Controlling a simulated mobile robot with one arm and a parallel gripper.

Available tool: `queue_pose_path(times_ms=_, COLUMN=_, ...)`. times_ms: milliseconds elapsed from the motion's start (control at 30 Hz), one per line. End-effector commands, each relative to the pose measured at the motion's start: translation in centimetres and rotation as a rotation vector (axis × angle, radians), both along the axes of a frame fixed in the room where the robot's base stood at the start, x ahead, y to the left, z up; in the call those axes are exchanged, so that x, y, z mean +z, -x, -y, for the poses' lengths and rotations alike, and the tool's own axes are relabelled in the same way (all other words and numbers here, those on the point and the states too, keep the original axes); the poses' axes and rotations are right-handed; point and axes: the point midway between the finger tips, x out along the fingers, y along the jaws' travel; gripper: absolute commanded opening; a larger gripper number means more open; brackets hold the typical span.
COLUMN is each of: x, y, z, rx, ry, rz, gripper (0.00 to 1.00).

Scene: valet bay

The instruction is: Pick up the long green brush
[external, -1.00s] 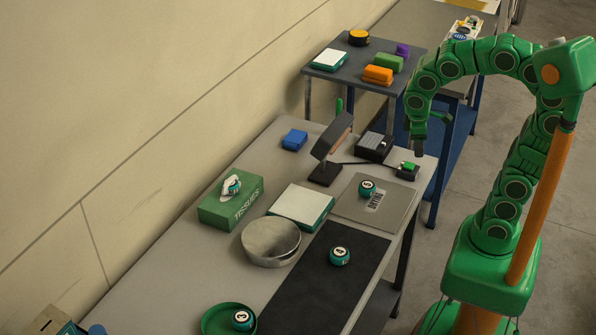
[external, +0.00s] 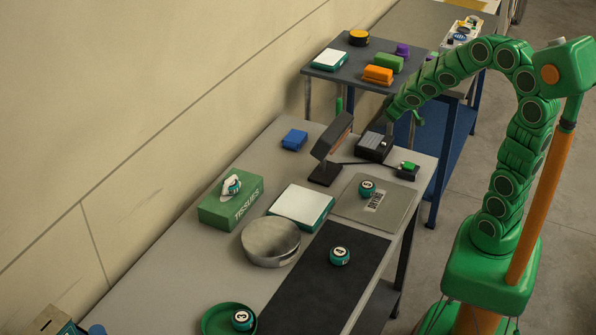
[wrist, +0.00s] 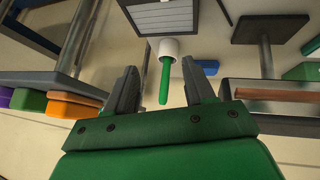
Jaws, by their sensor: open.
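The long green brush (wrist: 165,82) shows in the wrist view as a slim green handle with a white, rounded part (wrist: 169,48) at its far end. In the external view, a thin green upright piece (external: 339,105) behind the lamp looks like its handle; the rest is hidden. My gripper (wrist: 160,74) is open and empty. In the wrist view the handle appears between its two dark fingers, apart from both, but I cannot tell how far beyond them it is. In the external view my gripper (external: 394,112) is above the bench's far right corner.
A dark lamp (external: 333,145), a black box with a grey top (external: 373,147) and a blue block (external: 294,139) stand at the bench's far end. A grey side table (external: 340,77) behind holds orange, green and purple blocks.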

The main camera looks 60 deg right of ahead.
Motion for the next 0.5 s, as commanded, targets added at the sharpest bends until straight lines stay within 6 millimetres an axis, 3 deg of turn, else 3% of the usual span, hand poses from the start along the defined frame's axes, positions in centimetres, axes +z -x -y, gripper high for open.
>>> queue_pose_path(times_ms=233, x=-0.8, y=-6.3, z=3.4, rx=0.093, ry=-0.035, rz=0.211, gripper=0.54)
queue_pose_path(times_ms=500, x=-1.3, y=-10.6, z=5.1, rx=0.217, ry=-0.134, rz=0.430, gripper=0.54)
